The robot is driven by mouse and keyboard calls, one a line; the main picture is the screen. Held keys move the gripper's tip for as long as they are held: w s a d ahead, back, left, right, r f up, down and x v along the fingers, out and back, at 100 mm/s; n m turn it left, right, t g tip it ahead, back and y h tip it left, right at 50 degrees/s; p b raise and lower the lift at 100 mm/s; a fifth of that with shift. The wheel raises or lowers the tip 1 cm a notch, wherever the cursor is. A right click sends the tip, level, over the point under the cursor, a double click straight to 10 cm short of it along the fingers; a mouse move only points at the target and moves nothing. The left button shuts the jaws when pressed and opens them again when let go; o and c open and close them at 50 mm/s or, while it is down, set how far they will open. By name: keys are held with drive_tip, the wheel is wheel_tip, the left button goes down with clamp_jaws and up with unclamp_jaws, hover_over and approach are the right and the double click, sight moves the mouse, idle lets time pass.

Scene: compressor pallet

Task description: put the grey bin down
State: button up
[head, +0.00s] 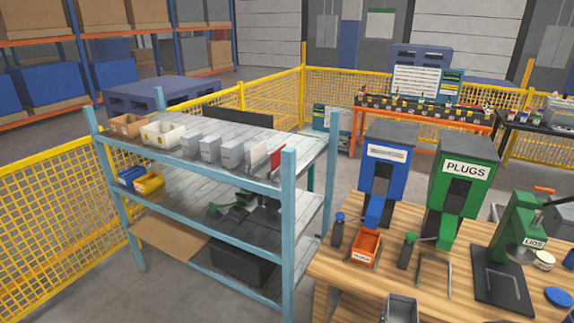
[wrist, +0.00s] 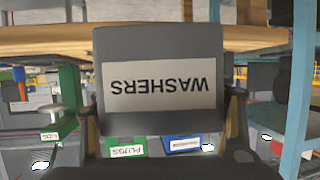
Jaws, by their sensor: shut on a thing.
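The grey bin (wrist: 105,45) fills the middle of the wrist view, its WASHERS label upside down in the picture. My gripper (wrist: 163,108) is shut on it, with a dark finger on each side. In the head view a grey bin (head: 403,309), seemingly the same one, shows at the bottom edge, cut off by the frame, by the front of the wooden bench (head: 335,262). I cannot tell whether its base touches the bench. My gripper is mostly outside the head view.
An orange bin (head: 366,248) stands on the bench before the blue dispenser (head: 386,175). The green PLUGS dispenser (head: 464,180) and green LIDS press (head: 525,230) stand to the right. A blue-framed shelf (head: 288,220) left of the bench holds several bins and boxes. Bare wood shows between the stations.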

drive_tip(key=w+a+f+n+y, duration=0.1)
drive_tip(key=a+n+y, duration=0.1)
drive_tip(key=a, duration=0.7)
drive_tip(key=w+a+f+n+y, duration=0.1)
drive_tip(key=w+a+n+y, duration=0.1)
drive_tip(key=a, duration=0.8)
drive_tip(key=shift+w+a+f+t+y, duration=0.2)
drive_tip(key=shift+w+a+t+y, duration=0.1)
drive_tip(key=shift+y, duration=0.3)
drive_tip(key=shift+d, duration=0.15)
